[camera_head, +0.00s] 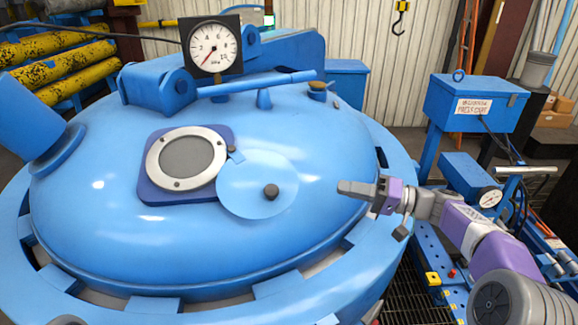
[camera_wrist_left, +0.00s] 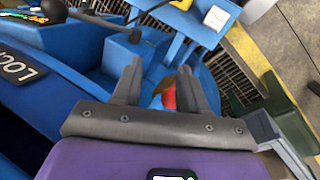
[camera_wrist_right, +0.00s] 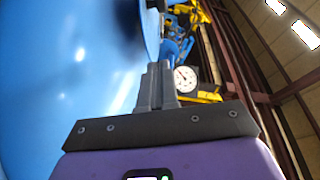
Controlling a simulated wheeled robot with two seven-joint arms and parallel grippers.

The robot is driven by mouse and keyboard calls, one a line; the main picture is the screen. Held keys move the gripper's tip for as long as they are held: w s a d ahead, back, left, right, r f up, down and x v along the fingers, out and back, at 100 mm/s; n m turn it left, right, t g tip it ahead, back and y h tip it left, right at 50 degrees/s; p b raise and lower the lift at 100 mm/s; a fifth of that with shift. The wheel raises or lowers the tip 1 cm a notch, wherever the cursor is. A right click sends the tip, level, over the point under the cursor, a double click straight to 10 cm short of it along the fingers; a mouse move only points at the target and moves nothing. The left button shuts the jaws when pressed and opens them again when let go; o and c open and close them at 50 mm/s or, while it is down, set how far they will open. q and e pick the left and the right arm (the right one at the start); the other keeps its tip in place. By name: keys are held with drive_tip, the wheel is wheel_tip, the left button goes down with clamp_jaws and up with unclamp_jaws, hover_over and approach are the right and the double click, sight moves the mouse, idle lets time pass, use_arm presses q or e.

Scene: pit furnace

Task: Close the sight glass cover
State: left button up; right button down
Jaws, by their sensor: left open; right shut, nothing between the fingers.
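The round sight glass (camera_head: 187,157) has a pale bolted ring and a grey pane, set on a dark blue square plate in the furnace lid. Its cover (camera_head: 235,190) is a light blue disc with a dark knob (camera_head: 271,191). The disc is swung to the right of the glass and overlaps only the plate's right edge; the pane is uncovered. My right gripper (camera_head: 345,188) is shut and empty, to the right of the knob and apart from it. Its closed fingers also show in the right wrist view (camera_wrist_right: 157,85). My left gripper (camera_wrist_left: 162,85) is open and empty, away from the cover.
The domed blue lid (camera_head: 120,235) fills the middle. A pressure gauge (camera_head: 212,46) and a blue bar (camera_head: 257,83) stand behind the glass. A blue box (camera_head: 478,100) and a small gauge (camera_head: 490,197) are at the right. The lid surface between cover and right gripper is clear.

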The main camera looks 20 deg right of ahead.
drive_tip(key=w+a+p, duration=0.1)
drive_tip(key=w+a, duration=0.2)
drive_tip(key=a, duration=0.9)
drive_tip(key=shift+w+r+p, duration=0.15)
drive_tip(key=shift+w+p, duration=0.05)
drive_tip(key=shift+p, duration=0.15)
